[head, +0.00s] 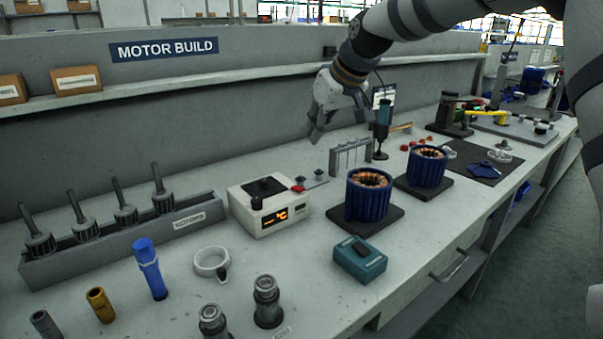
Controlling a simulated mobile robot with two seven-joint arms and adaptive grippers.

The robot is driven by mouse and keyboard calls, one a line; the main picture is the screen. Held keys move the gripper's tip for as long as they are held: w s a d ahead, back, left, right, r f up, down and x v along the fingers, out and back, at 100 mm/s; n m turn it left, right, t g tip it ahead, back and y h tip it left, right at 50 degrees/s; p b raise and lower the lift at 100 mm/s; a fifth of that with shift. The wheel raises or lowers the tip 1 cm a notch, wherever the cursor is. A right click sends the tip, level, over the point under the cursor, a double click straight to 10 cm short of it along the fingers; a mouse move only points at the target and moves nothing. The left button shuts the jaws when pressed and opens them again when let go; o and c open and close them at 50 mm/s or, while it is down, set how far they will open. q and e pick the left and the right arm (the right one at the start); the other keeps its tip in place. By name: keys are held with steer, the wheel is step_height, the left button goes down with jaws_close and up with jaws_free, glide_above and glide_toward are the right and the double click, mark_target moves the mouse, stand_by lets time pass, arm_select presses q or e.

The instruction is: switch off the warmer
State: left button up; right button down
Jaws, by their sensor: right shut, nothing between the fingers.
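The warmer (270,207) is a white box on the workbench, with a dark top that has a raised black piece. Its front display is lit orange and seems to read dashes and °C. A small dark knob stands at its upper front edge. A small red part (297,188) shows at its right side; I cannot tell whether it belongs to the warmer. My right gripper (316,132) is shut and empty, pointing down in the air above and behind the warmer, apart from it. My left gripper is out of view.
Two blue motor housings with copper windings (369,196) stand right of the warmer. A teal box (360,259) lies in front. A grey rack of rotors (120,240) is at left. A metal stand (350,155) and a dark teal upright tool (382,125) are behind.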

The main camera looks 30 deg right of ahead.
steer(key=b, duration=0.2)
glide_above(301, 188)
steer(key=f, duration=0.6)
steer(key=w+f, duration=0.1)
steer(key=f, duration=0.2)
steer(key=shift+f, duration=0.2)
steer(key=shift+s+f, duration=0.35)
steer(key=shift+f, duration=0.55)
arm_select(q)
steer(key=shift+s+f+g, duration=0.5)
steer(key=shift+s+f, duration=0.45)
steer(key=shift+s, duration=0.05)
arm_select(e)
steer(key=shift+s+f, duration=0.1)
steer(key=shift+f, duration=0.4)
